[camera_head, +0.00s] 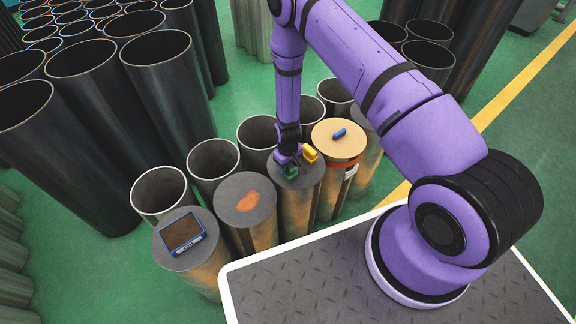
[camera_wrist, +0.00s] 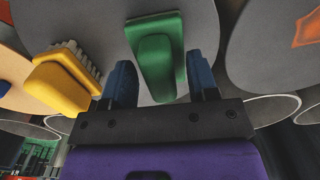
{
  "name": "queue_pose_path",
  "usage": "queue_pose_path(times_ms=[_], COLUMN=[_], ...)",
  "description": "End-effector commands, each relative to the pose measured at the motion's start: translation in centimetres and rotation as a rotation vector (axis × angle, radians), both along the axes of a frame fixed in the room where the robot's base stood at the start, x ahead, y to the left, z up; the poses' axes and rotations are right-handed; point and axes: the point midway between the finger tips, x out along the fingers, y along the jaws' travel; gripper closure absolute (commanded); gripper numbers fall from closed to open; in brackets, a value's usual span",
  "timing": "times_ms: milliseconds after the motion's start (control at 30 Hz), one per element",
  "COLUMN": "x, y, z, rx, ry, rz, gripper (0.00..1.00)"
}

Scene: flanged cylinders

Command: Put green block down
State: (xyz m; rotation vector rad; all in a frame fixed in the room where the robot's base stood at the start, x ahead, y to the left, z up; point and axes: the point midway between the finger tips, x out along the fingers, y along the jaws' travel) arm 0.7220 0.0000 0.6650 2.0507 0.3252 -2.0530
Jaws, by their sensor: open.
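The green block (camera_head: 291,172) is at the grey top of a closed cylinder (camera_head: 280,181) near the middle of the head view. In the wrist view the green block (camera_wrist: 158,65) lies against the grey round top (camera_wrist: 100,28), between two blue fingers. My gripper (camera_head: 288,160) points down over this cylinder. Its fingers are apart in the wrist view (camera_wrist: 163,80), with a gap showing on each side of the block. The contact under the block is partly hidden in the head view.
A yellow-handled brush (camera_head: 310,155) sits close beside my gripper. A blue object (camera_head: 339,133) lies on the tan-topped cylinder (camera_head: 325,145) to the right. A blue-framed tablet (camera_head: 183,234) lies on the front left cylinder. Open dark pipes (camera_head: 160,70) stand behind.

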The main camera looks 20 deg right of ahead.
Motion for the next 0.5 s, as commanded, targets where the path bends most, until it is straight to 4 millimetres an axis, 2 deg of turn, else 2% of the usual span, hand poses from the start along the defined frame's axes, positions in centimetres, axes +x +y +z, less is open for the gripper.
queue_pose_path(times_ms=[167, 500], x=[0.1, 0.1], y=[0.0, 0.0], z=[2.3, 8.5], rx=[0.001, 0.000], ry=[-0.002, -0.003], rz=[-0.001, 0.001], gripper=[0.46, 0.46])
